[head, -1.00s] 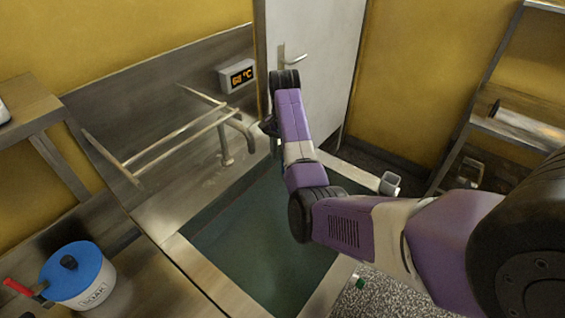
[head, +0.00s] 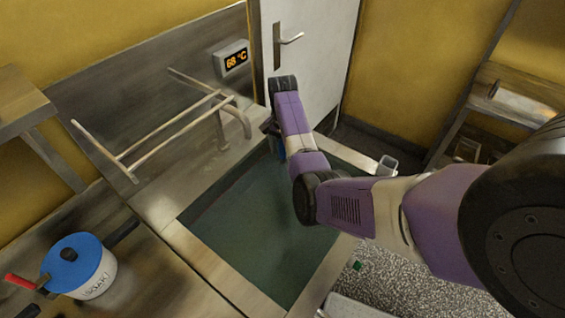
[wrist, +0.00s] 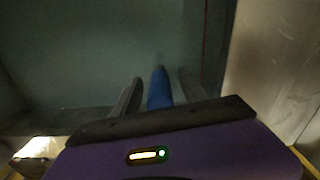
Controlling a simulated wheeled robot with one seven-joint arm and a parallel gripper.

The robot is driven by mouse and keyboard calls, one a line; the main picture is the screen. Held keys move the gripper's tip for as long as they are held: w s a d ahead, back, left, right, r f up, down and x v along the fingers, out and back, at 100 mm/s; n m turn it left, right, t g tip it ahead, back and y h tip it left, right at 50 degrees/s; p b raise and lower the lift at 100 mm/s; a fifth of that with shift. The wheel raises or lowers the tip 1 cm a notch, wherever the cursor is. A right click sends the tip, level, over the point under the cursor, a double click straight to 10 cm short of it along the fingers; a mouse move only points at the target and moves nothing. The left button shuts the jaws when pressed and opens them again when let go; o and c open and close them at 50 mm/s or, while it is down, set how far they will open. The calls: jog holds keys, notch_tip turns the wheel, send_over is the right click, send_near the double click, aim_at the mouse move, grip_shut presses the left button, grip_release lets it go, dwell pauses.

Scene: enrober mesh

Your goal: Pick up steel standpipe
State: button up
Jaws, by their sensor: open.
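A blue upright rod (wrist: 160,88) stands between the two fingers of my gripper (wrist: 158,93) in the wrist view. It is probably the top of the steel standpipe, but no bare steel shows on it. My gripper is open, with a finger on each side of the rod. Whether either finger touches it I cannot tell. The lower part of the rod is hidden.
A faucet (head: 240,120) and a metal rack (head: 160,140) stand left of my gripper. A temperature display (head: 236,59) hangs on the backsplash. A blue-lidded pot (head: 90,285) sits on the left counter. A small square cup (head: 387,166) is on the sink's right rim.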

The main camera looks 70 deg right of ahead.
grip_shut()
dwell(1.4)
